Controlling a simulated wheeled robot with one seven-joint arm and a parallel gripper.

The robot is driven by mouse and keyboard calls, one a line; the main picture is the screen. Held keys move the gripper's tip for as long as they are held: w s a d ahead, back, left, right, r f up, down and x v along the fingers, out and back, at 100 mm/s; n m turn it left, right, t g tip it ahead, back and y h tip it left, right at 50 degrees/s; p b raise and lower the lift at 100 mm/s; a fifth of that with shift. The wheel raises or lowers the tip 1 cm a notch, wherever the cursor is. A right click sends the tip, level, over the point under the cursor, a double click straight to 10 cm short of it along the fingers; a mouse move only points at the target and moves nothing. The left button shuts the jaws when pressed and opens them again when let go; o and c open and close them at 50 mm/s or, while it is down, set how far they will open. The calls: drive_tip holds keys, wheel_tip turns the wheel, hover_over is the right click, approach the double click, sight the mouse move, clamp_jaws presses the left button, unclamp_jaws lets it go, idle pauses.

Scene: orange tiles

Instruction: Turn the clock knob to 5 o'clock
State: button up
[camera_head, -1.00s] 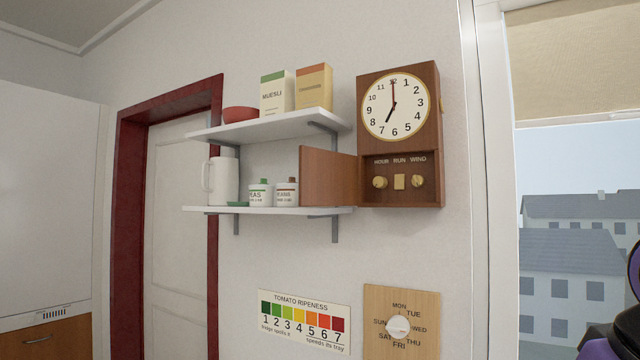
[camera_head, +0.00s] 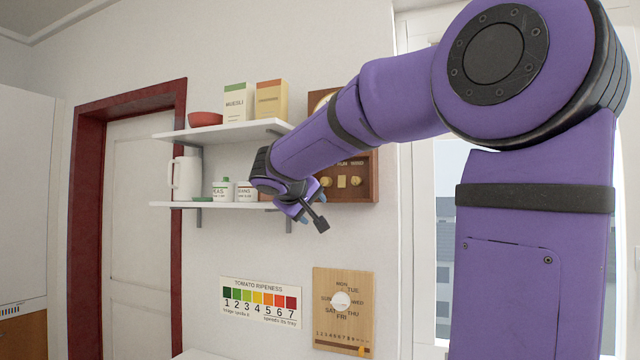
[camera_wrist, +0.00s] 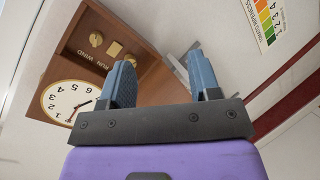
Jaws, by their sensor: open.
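The wooden wall clock shows in the head view (camera_head: 365,185), mostly hidden behind my arm. Its gold right knob (camera_head: 355,181), pale middle switch (camera_head: 341,181) and gold left knob (camera_head: 326,181) are visible. In the wrist view the clock appears turned nearly upside down, with its white dial (camera_wrist: 70,100) at left. The right-hand WIND knob (camera_wrist: 97,39) and the switch (camera_wrist: 113,48) are clear there; the HOUR knob is near a fingertip, partly hidden. The short hand points near 7. My gripper (camera_head: 318,203) is open and empty, apart from the knobs, fingers also in the wrist view (camera_wrist: 160,68).
Shelves (camera_head: 240,131) with boxes, a bowl and jars are left of the clock. Below are a ripeness chart (camera_head: 260,296) and a weekday dial board (camera_head: 343,325).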

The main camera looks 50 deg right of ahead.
sight(325, 182)
drive_tip(key=w+d+r+h, duration=0.5)
drive_tip(key=w+d+r, duration=0.2)
drive_tip(key=w, duration=0.2)
drive_tip(key=shift+t, duration=0.4)
drive_tip(key=x, duration=1)
drive_tip(key=shift+s+d+f, duration=0.15)
drive_tip(key=shift+d+f, duration=0.05)
drive_tip(key=shift+d, duration=0.05)
drive_tip(key=shift+c, duration=0.2)
drive_tip(key=c, duration=0.9)
